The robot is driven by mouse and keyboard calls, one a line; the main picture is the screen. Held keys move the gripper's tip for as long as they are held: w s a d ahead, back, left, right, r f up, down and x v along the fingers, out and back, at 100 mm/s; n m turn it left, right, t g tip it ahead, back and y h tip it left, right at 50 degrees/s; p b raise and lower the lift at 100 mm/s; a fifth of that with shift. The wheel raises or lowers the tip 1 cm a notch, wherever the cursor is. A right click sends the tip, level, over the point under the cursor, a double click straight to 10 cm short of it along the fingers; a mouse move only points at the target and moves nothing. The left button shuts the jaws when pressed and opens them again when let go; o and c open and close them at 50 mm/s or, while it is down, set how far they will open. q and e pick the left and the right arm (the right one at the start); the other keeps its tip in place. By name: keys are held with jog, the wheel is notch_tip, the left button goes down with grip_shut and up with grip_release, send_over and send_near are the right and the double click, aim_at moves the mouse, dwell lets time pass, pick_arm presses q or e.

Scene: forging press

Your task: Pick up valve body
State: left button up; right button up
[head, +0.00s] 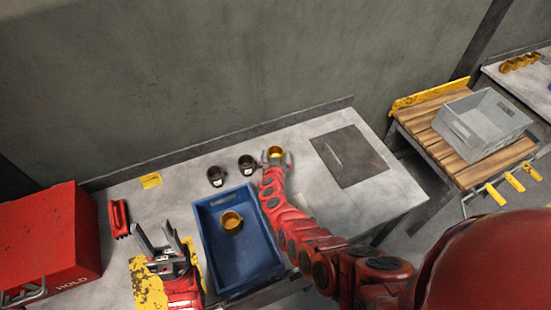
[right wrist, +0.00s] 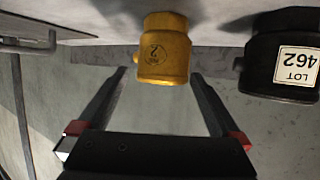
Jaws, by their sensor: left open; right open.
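A yellow valve body (right wrist: 166,52), marked with a 2, stands on the bench; in the head view it is partly hidden by my right gripper (head: 276,160). In the right wrist view, my right gripper (right wrist: 158,76) is open, with its fingers to either side of the yellow body; contact cannot be told. A black valve body (right wrist: 283,55) with a LOT 462 label is beside it. Two black valve bodies (head: 246,164) (head: 216,176) stand to its left in the head view. Another yellow valve body (head: 232,221) lies in the blue bin. My left gripper (head: 168,236) is open and empty.
The blue bin (head: 205,250) sits at the bench front between my arms. A red HOLD box (head: 45,235) stands at far left. A dark plate with a handle (head: 348,157) lies on the bench right. A grey crate (head: 482,120) is on a wooden side table.

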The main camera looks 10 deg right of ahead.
aim_at(276, 149)
jog(key=b+x, duration=0.4)
jog(key=b, duration=0.1)
jog(key=shift+w+a+f+b, duration=0.1)
jog(key=shift+w+f+b, duration=0.05)
jog(key=shift+f+b, duration=0.25)
jog(key=shift+w+b, duration=0.3)
jog(key=shift+w, duration=0.1)
jog(key=shift+r, duration=0.1)
jog(key=shift+c, duration=0.2)
jog(key=shift+s, duration=0.1)
grip_shut()
